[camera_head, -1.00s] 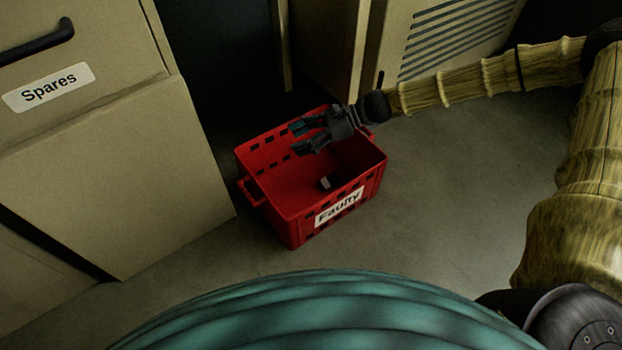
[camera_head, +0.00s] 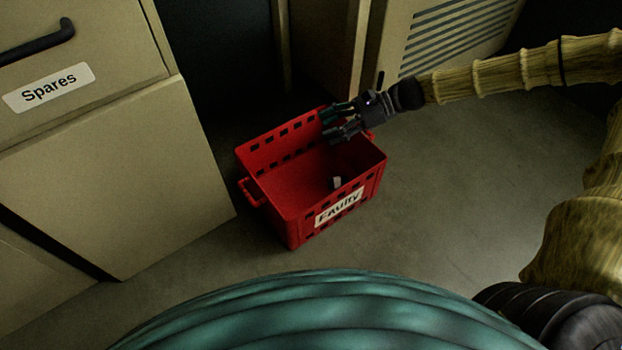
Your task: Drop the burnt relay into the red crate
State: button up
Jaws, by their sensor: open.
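The red crate (camera_head: 275,217) stands on the floor with a "Faulty" label on its front side. A small pale and dark block (camera_head: 337,182), which looks like the relay, lies inside the crate near the front right wall. It is too small to tell burn marks. My gripper (camera_head: 327,125) is open and empty over the back right part of the crate, its fingers pointing left. It is apart from the block.
A beige drawer cabinet (camera_head: 110,175) labelled "Spares" stands at the left, close to the crate. A beige cabinet with vent slots (camera_head: 455,40) stands behind. The floor (camera_head: 440,210) to the right of the crate is clear.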

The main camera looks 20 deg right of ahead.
jog(key=shift+v, duration=1.6)
